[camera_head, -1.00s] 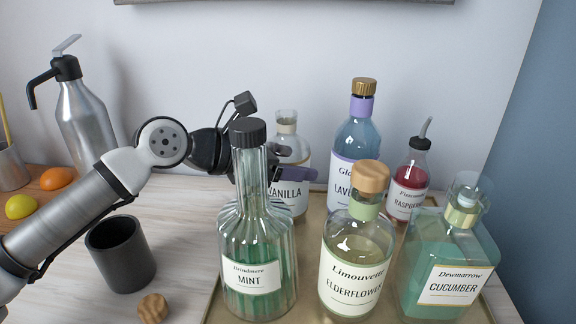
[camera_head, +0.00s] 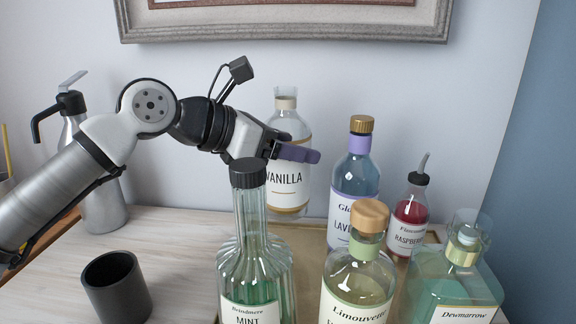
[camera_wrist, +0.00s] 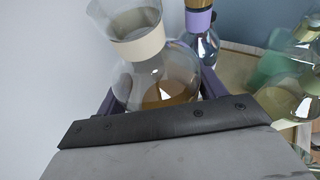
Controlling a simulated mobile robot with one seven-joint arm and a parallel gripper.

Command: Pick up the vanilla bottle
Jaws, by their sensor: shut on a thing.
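The vanilla bottle (camera_head: 287,185) is clear glass with a white label and a pale neck band. It hangs upright in the air behind the mint bottle, its base above the tray. My gripper (camera_head: 298,153) is shut on its body, with a purple finger across the glass above the label. In the wrist view the bottle (camera_wrist: 150,60) stands between the two fingers (camera_wrist: 160,95), its neck toward the top and amber liquid low inside. The far finger is largely hidden in the head view.
The mint bottle (camera_head: 253,262) stands in front. Lavender (camera_head: 354,178), raspberry (camera_head: 408,215), elderflower (camera_head: 358,275) and cucumber (camera_head: 455,280) bottles stand to the right on the tray (camera_head: 282,235). A dark cup (camera_head: 117,290) stands front left. A picture frame (camera_head: 285,30) hangs above.

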